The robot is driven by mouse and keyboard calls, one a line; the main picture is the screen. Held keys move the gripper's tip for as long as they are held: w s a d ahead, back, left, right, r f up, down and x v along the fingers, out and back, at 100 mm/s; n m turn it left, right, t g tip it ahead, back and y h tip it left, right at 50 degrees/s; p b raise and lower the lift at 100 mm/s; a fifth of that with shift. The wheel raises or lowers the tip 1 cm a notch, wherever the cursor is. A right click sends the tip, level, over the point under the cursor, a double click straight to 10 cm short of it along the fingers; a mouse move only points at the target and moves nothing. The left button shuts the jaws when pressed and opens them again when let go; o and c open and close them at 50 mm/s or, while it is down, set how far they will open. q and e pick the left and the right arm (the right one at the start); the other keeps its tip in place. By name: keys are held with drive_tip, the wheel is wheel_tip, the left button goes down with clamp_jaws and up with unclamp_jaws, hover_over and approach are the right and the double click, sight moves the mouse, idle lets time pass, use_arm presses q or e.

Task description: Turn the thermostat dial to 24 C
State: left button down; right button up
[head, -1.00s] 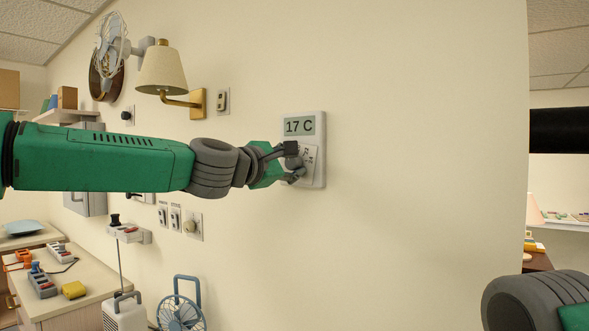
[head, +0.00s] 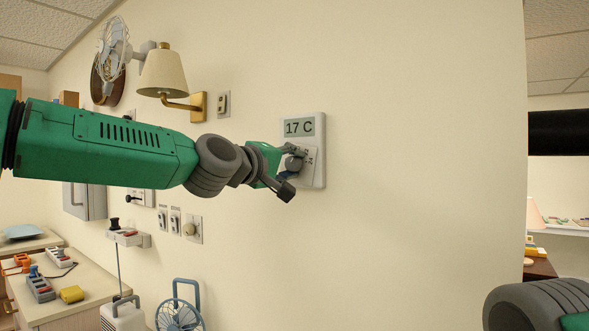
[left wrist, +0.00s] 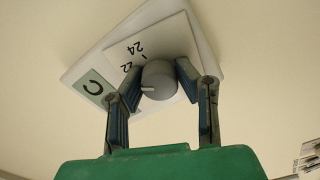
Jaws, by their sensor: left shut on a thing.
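The white thermostat (head: 320,165) hangs on the wall near the middle of the head view. Its display (head: 299,128) reads 17 C. Its grey round dial (head: 294,163) sits below the display, partly covered by my fingers. The left wrist view shows the dial (left wrist: 159,79) with a light pointer mark and the printed numbers 22 and 24, turned over in the picture. My left gripper (head: 290,168) is at the dial, with one finger on each side in the left wrist view (left wrist: 159,74), shut on it. My right gripper is out of view.
A wall lamp (head: 162,75) and a light switch (head: 223,103) are left of the thermostat. A round knob (head: 191,229) and switches are lower left. The wall right of the thermostat is clear. A counter (head: 80,290) holds small items at lower left.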

use_arm(q)
drive_tip(key=m, duration=0.2)
drive_tip(key=f+m, duration=0.1)
drive_tip(key=m, duration=0.1)
drive_tip(key=shift+d+f+m, duration=0.1)
drive_tip(key=shift+d+m, duration=0.1)
drive_tip(key=shift+m, duration=0.2)
drive_tip(key=m, duration=0.4)
drive_tip(key=shift+s+m, duration=0.1)
drive_tip(key=shift+m, duration=0.2)
drive_tip(key=c, duration=1.2)
unclamp_jaws()
drive_tip(key=shift+a, duration=0.1)
drive_tip(key=shift+a+r, duration=0.2)
drive_tip(key=shift+r, duration=0.2)
drive_tip(key=shift+s+a, duration=0.1)
